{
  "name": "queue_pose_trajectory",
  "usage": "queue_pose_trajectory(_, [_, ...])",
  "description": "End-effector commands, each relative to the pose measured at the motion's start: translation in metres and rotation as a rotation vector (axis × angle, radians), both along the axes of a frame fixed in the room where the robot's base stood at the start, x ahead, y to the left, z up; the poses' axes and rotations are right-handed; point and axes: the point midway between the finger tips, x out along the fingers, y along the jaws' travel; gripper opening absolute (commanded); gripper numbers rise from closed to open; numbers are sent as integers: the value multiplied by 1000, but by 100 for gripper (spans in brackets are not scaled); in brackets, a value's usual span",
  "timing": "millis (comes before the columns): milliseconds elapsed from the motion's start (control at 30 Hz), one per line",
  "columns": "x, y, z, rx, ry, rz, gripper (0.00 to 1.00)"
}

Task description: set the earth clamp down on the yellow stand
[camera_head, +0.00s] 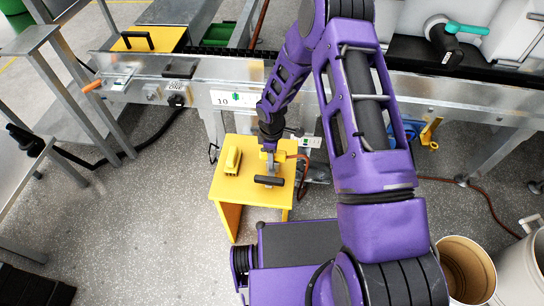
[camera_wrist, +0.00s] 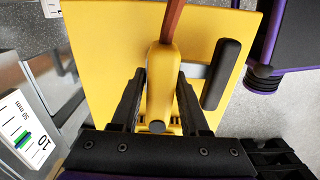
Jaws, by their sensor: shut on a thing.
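The earth clamp (camera_wrist: 159,92), a yellow body with a reddish-brown cable at its far end, is between the two black fingers of my gripper (camera_wrist: 161,76) in the wrist view. My gripper (camera_head: 270,152) is shut on it, low over the yellow stand (camera_head: 226,187). In the head view the clamp (camera_head: 280,157) is partly hidden by my wrist. The stand's top (camera_wrist: 105,40) fills the background of the wrist view. I cannot tell whether the clamp touches it.
A black handle on a grey metal part (camera_head: 268,181) is at the stand's front, beside the clamp. Another yellow piece (camera_head: 232,160) stands on the stand's left. The washer's metal rail (camera_head: 160,90) runs behind. A beige bin (camera_head: 465,268) is at right.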

Motion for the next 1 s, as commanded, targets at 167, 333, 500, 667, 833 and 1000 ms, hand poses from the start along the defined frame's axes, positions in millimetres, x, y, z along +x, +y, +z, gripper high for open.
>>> queue_pose_trajectory(167, [1, 0, -2, 1, -2, 0, 0])
queue_pose_trajectory(333, [1, 0, -2, 1, -1, 0, 52])
queue_pose_trajectory(500, [1, 0, -2, 0, -1, 0, 80])
queue_pose_trajectory(667, [1, 0, -2, 0, 0, 0, 80])
queue_pose_trajectory(833, [0, 0, -3, 0, 1, 0, 100])
queue_pose_trajectory(1000, [0, 0, -3, 0, 0, 0, 100])
